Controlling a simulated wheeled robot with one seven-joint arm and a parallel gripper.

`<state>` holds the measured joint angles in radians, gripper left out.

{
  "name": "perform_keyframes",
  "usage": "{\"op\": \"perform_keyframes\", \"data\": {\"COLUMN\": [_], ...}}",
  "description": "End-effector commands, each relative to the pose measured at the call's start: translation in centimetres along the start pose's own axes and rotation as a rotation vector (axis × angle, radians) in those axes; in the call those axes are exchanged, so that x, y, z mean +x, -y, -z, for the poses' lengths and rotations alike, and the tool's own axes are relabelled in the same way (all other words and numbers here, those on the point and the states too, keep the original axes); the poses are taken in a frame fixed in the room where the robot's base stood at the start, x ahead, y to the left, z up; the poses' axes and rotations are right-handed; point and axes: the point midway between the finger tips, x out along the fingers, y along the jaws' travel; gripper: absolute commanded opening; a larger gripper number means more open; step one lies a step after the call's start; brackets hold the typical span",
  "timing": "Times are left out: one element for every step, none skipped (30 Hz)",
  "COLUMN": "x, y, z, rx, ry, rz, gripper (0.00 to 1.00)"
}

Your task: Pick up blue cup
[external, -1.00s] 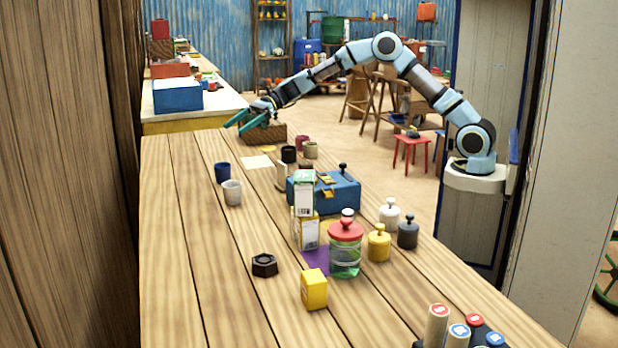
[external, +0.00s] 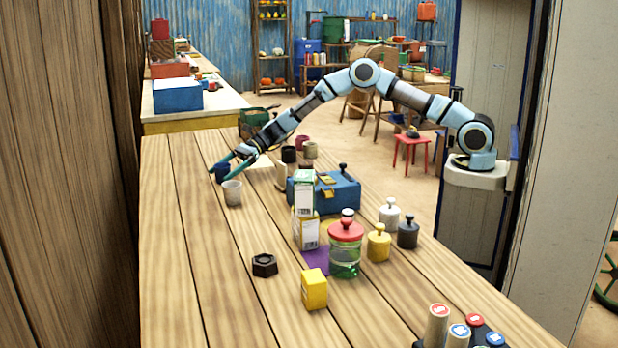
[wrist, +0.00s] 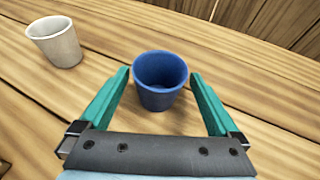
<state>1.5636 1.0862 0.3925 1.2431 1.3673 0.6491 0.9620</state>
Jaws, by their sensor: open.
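The blue cup (external: 219,175) stands upright on the wooden table toward its far left, partly hidden by my gripper's fingers in the external view. In the wrist view the blue cup (wrist: 160,82) sits between the tips of my two green fingers, with a gap on each side. My gripper (wrist: 159,80) is open and empty. In the external view my gripper (external: 227,168) reaches down to the cup from the right.
A white-grey cup (external: 232,193) stands close by; the wrist view shows it (wrist: 55,42) left of the blue cup. A blue toolbox (external: 338,194), stacked boxes (external: 305,208) and a red-lidded jar (external: 345,252) stand to the right. The table's left side is mostly clear.

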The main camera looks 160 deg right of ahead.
Motion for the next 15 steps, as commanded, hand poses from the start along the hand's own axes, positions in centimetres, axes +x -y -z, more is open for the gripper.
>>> {"op": "perform_keyframes", "data": {"x": [0.9, 1.4, 2.0, 2.4, 2.7, 3.0, 3.3, 3.4, 3.6, 3.6, 3.6, 3.6, 3.6, 3.6, 3.6], "y": [-0.2, -0.3, -0.3, -0.3, -0.2, -0.2, -0.2, -0.2, -0.2, -0.2, -0.2, -0.1, -0.1, -0.2, -0.2], "z": [-0.2, -0.2, -0.2, -0.1, -0.1, -0.1, -0.1, -0.1, -0.1, -0.1, -0.1, 0.0, 0.0, 0.0, 0.0], "rx": [0.000, 0.000, -0.001, 0.000, 0.000, 0.000, 0.000, -0.001, 0.000, 0.000, 0.000, 0.000, 0.000, 0.000, 0.000], "ry": [0.000, 0.000, 0.000, 0.000, 0.001, 0.001, 0.000, 0.000, 0.000, 0.000, 0.000, 0.000, 0.000, 0.000, 0.000], "rz": [-0.003, -0.003, -0.003, -0.003, -0.002, -0.002, -0.002, -0.002, -0.002, -0.001, -0.001, -0.001, -0.001, -0.001, -0.001], "gripper": [0.97, 0.97, 0.97, 0.97, 0.97, 0.97, 0.97, 0.97, 0.97, 0.97, 0.97, 0.97, 0.97, 0.97, 0.97]}}
